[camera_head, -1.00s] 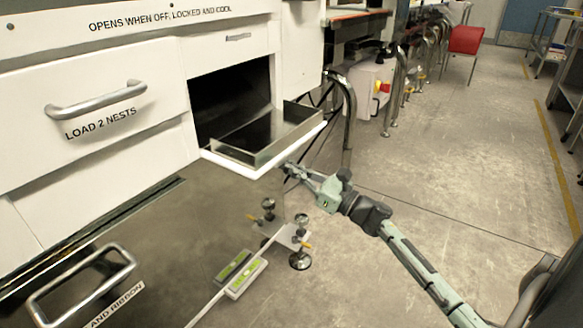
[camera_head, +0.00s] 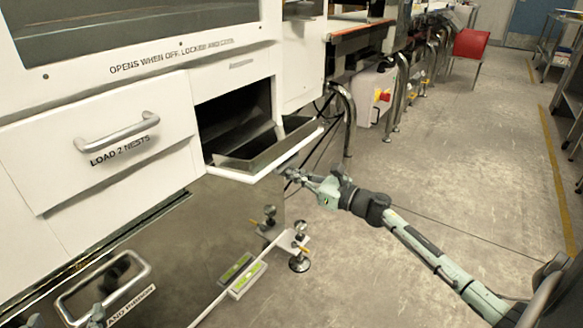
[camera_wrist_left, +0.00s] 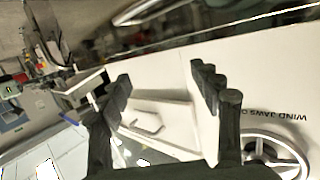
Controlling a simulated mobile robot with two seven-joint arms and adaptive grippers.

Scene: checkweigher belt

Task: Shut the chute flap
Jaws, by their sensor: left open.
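The chute flap (camera_head: 238,173) is a white-edged panel with metal side walls. It stands open, sticking out below the dark chute opening (camera_head: 235,110) in the white machine. My right gripper (camera_head: 288,175) is at the underside of the flap's outer right corner, touching or very close; whether its fingers are apart is too small to tell. My left gripper (camera_head: 97,316) shows only partly at the bottom left of the head view, by the lower handle, away from the flap. In the left wrist view its two dark fingers (camera_wrist_left: 165,85) are spread with nothing between them.
A drawer with a bar handle (camera_head: 117,131) is left of the chute. A lower handle (camera_head: 103,287) is at bottom left. Levelling feet (camera_head: 299,262) and a green level (camera_head: 246,276) are below the flap. The wrist view shows a handwheel (camera_wrist_left: 276,154).

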